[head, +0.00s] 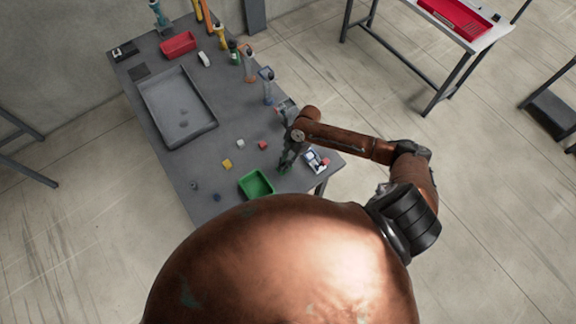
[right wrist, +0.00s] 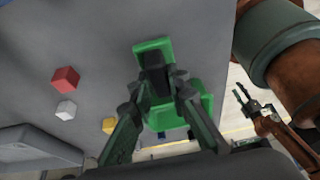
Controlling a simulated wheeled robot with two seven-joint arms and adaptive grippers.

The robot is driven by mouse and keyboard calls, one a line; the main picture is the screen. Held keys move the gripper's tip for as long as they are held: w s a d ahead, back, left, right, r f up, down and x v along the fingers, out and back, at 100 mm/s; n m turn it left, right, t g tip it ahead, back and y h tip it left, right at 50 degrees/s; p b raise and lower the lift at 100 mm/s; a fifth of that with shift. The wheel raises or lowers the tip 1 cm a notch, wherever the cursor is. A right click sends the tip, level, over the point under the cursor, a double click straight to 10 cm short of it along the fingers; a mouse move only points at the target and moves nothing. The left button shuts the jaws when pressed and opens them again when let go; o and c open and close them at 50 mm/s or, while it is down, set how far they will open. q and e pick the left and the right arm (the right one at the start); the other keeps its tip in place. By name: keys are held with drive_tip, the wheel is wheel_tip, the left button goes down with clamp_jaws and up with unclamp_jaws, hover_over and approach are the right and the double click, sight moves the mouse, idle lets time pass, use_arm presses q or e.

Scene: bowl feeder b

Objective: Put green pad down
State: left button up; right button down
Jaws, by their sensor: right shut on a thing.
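My right gripper (head: 284,167) is low over the near right part of the grey table, right of the green tray. In the right wrist view its fingers (right wrist: 160,85) are shut on a dark block-like piece, with the flat green pad (right wrist: 153,46) right at it. The green pad also shows as a small patch under the gripper in the head view (head: 283,171). I cannot tell whether the pad touches the table. The green tray (right wrist: 187,103) is partly hidden behind the fingers. My left gripper (right wrist: 251,103) shows in the right wrist view, fingers apart, empty.
The green tray (head: 256,184) stands close left of the right gripper. Red (head: 263,145), white (head: 240,142) and yellow (head: 227,163) cubes lie nearby. A white device (head: 316,159) is to the right. A large grey tray (head: 207,128) and red bin (head: 178,45) are farther back.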

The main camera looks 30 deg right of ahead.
drive_tip(key=shift+s+d+f, duration=0.1)
drive_tip(key=shift+d+f, duration=0.05)
drive_tip(key=shift+f, duration=0.1)
drive_tip(key=f, duration=0.3)
drive_tip(key=shift+s+d+f, duration=0.1)
drive_tip(key=shift+s+d, duration=0.05)
drive_tip(key=shift+d, duration=0.15)
drive_tip(key=shift+f, duration=0.25)
drive_tip(key=shift+f, duration=0.15)
drive_tip(key=c, duration=1.8)
unclamp_jaws()
drive_tip(key=shift+c, duration=0.2)
